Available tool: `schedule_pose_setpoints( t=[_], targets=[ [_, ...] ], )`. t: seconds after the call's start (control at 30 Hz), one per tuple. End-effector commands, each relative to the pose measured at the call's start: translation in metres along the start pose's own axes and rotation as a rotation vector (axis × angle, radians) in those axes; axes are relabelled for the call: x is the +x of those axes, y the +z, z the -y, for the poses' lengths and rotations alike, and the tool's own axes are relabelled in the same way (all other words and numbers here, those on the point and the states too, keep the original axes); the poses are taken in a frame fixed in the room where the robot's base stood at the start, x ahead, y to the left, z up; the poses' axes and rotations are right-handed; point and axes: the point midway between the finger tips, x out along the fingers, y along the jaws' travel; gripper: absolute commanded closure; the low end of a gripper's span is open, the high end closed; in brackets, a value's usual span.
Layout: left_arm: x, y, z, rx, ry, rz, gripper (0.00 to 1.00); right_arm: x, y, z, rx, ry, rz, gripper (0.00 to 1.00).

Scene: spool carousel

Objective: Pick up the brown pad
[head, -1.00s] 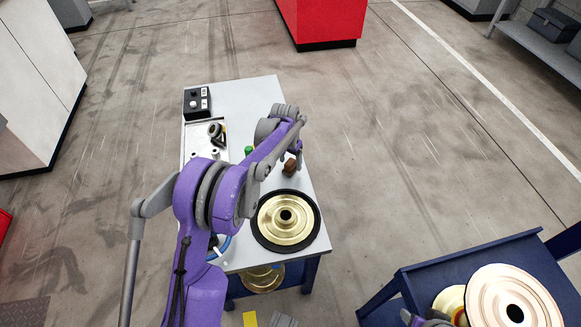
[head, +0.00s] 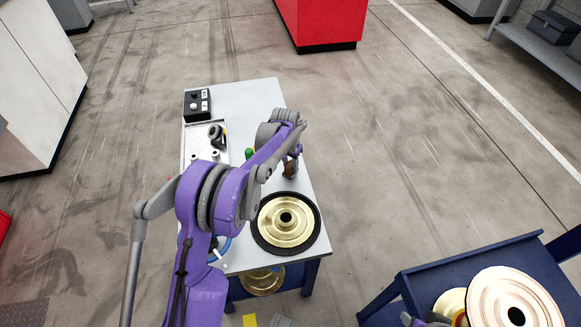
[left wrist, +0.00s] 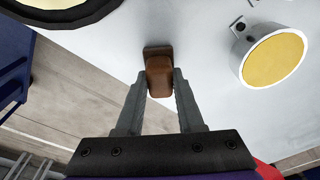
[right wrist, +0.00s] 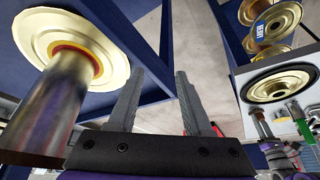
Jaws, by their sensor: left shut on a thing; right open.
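The brown pad (left wrist: 158,68) is a small brown block between the fingertips of my left gripper (left wrist: 160,85) in the left wrist view. The fingers press on its two sides. In the head view the brown pad (head: 289,170) shows partly below my left gripper (head: 291,163), over the right side of the light table (head: 250,98). I cannot tell whether the pad touches the table. My right gripper (right wrist: 160,85) is open and empty in the right wrist view, beside a brass spool (right wrist: 75,70).
A gold spool on a black ring (head: 285,220) lies on the table near the pad. A grey tray (head: 194,135), a black button box (head: 197,102) and a green-topped item (head: 249,153) are to the left. A blue stand (head: 470,262) holds spools at lower right.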

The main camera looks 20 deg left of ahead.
Motion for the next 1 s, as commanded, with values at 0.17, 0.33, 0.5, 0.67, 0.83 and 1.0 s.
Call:
schedule_pose_setpoints(
  t=[0.17, 0.33, 0.5, 0.67, 0.83, 1.0],
  targets=[
    [-0.013, -0.002, 0.000, 0.000, 0.000, 0.000, 1.00, -0.003, -0.001, 0.000, 0.000, 0.000, -0.001, 0.50],
    [-0.048, -0.006, 0.000, 0.000, 0.000, -0.001, 1.00, -0.009, -0.004, 0.000, 0.000, 0.000, -0.003, 0.50],
    [-0.079, -0.009, 0.000, 0.000, 0.000, 0.000, 1.00, -0.014, -0.006, 0.000, 0.000, 0.000, -0.005, 0.50],
    [-0.096, -0.012, 0.000, 0.000, 0.000, 0.000, 1.00, -0.016, -0.007, 0.000, 0.000, 0.000, -0.006, 0.50],
    [-0.100, -0.012, 0.000, 0.000, 0.000, 0.000, 1.00, -0.017, -0.007, 0.000, 0.000, 0.000, -0.006, 0.50],
    [-0.100, -0.012, 0.000, 0.000, 0.000, 0.000, 0.67, -0.016, -0.007, 0.000, 0.000, 0.000, -0.006, 0.50]
  ],
)
